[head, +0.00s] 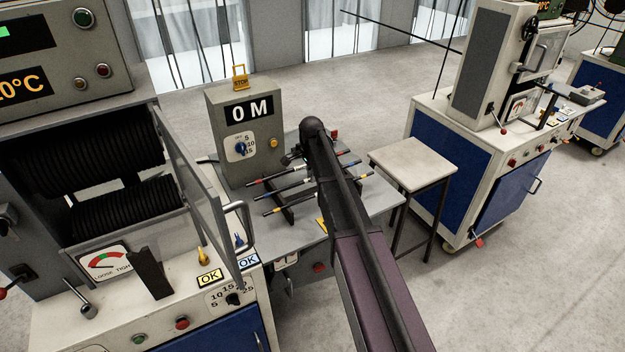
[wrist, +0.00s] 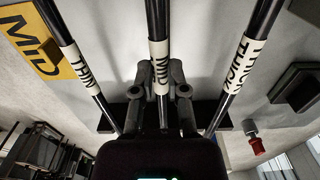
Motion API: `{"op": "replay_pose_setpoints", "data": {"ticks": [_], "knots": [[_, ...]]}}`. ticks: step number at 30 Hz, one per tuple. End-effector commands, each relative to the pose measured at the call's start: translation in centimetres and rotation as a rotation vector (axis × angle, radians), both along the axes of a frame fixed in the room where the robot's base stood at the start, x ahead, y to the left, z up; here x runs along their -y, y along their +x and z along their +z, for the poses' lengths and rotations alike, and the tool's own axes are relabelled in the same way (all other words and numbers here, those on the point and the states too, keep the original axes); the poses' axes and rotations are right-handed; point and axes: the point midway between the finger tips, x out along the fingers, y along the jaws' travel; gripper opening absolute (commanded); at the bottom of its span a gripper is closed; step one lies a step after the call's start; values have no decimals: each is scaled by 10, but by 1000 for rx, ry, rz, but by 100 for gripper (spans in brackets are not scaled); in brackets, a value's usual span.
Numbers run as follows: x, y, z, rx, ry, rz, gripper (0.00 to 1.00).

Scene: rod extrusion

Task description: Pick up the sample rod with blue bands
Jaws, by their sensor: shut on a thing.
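Three dark rods lie side by side on a rack (head: 286,213) in the head view, with small coloured bands near their ends. In the wrist view they carry white labels: the THIN rod (wrist: 75,58) at left, the MID rod (wrist: 158,40) in the middle and the THICK rod (wrist: 250,50) at right. My gripper (wrist: 162,75) is shut on the MID rod, with one finger on each side of it. No blue bands show in the wrist view. In the head view my arm hides the gripper and part of the rods.
A yellow MID plate (wrist: 38,40) lies beside the rods. A grey box reading 0 M (head: 245,130) stands behind the rack. A machine with an open door (head: 195,170) is at left. A small stool-like table (head: 413,165) and another machine (head: 470,170) are at right.

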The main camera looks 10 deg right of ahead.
Motion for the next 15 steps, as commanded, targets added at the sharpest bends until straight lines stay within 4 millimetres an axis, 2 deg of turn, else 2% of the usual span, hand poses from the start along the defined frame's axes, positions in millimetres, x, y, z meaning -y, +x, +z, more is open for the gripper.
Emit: {"op": "replay_pose_setpoints", "data": {"ticks": [15], "knots": [[0,1,6,1,0,0,0]]}}
